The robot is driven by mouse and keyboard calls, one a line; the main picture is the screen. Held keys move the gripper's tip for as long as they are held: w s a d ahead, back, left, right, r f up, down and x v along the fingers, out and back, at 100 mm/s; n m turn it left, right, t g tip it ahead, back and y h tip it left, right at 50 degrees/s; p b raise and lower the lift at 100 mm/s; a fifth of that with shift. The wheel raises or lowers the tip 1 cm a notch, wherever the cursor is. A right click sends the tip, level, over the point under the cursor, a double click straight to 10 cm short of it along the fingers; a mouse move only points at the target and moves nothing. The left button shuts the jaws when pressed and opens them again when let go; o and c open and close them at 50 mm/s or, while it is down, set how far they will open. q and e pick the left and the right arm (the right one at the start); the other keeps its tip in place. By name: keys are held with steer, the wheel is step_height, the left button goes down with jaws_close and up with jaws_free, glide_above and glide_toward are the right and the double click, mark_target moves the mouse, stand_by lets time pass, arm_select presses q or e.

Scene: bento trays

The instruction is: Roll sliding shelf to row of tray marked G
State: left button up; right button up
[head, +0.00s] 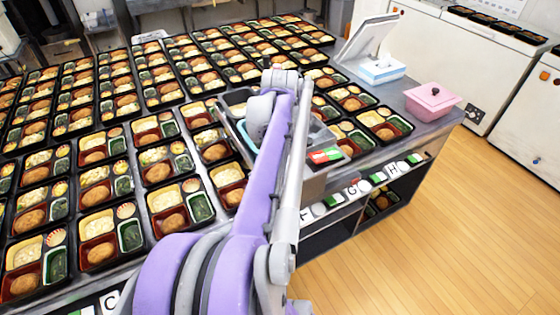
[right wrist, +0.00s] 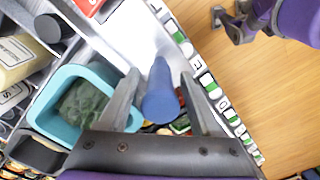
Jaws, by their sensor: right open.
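The sliding shelf (head: 237,136) is a grey rack standing across the bento table, largely hidden behind my purple right arm in the head view. The G label (head: 352,190) is on the table's right edge, between the F label (head: 305,214) and the H label (head: 392,169). In the right wrist view my right gripper (right wrist: 160,82) is open, with a blue cylindrical handle (right wrist: 160,95) between its fingers; whether they touch it is unclear. My left gripper (right wrist: 232,24) shows over the floor in that view, its opening unclear; it is not seen in the head view.
Rows of bento trays (head: 98,224) cover the table. The shelf carries a teal bin (right wrist: 45,118) of green food. A pink pot (head: 433,104) and a screen stand (head: 365,45) occupy the far right corner. The wooden floor (head: 450,240) at right is clear.

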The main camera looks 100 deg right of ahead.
steer(key=shift+r, duration=0.1)
step_height(320, 180, up, 11)
steer(key=shift+f+p, duration=0.15)
steer(key=shift+p, duration=0.15)
arm_select(q)
steer(key=shift+w+r, duration=0.1)
steer(key=shift+r, duration=0.25)
